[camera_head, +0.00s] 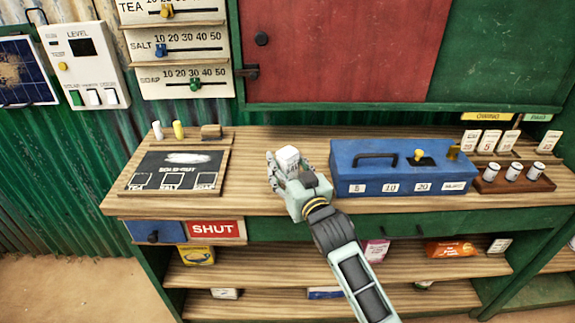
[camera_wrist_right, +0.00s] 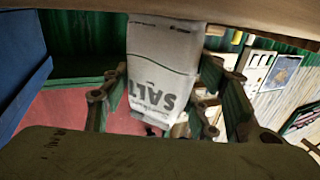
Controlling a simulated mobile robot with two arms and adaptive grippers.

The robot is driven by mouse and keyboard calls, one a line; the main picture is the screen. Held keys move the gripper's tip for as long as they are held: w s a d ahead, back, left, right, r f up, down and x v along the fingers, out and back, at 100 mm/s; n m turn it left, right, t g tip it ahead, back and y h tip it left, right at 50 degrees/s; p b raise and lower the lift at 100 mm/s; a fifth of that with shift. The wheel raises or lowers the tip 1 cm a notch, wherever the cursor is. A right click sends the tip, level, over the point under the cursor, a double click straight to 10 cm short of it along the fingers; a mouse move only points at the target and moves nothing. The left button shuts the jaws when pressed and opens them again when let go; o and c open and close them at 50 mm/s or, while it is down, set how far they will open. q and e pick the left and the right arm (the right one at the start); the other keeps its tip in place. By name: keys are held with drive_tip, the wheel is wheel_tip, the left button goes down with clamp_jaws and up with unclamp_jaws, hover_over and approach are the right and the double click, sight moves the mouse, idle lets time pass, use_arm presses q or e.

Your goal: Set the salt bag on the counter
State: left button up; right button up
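The salt bag (camera_head: 288,158) is small and white and is over the wooden counter (camera_head: 290,145), left of the blue cash box. My right gripper (camera_head: 287,172) is shut on it, with fingers on both sides. In the right wrist view the bag (camera_wrist_right: 165,70) fills the space between the fingers (camera_wrist_right: 160,100), its SALT print upside down. One end of the bag is close to the wood at the top of that view; I cannot tell whether it touches. My left gripper is not in view.
The blue cash box (camera_head: 400,172) stands just right of the gripper. A sold-out board (camera_head: 172,172) lies to the left, with bare counter between. A rack with white cylinders (camera_head: 513,177) is at the right. Shelves with goods (camera_head: 330,262) are below.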

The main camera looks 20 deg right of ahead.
drive_tip(key=shift+o, duration=1)
drive_tip(key=shift+r, duration=0.1)
drive_tip(key=shift+s, duration=0.25)
drive_tip(key=s+p, duration=0.5)
drive_tip(key=s, duration=0.6)
drive_tip(key=shift+s+d, duration=0.3)
drive_tip(key=shift+d, duration=0.15)
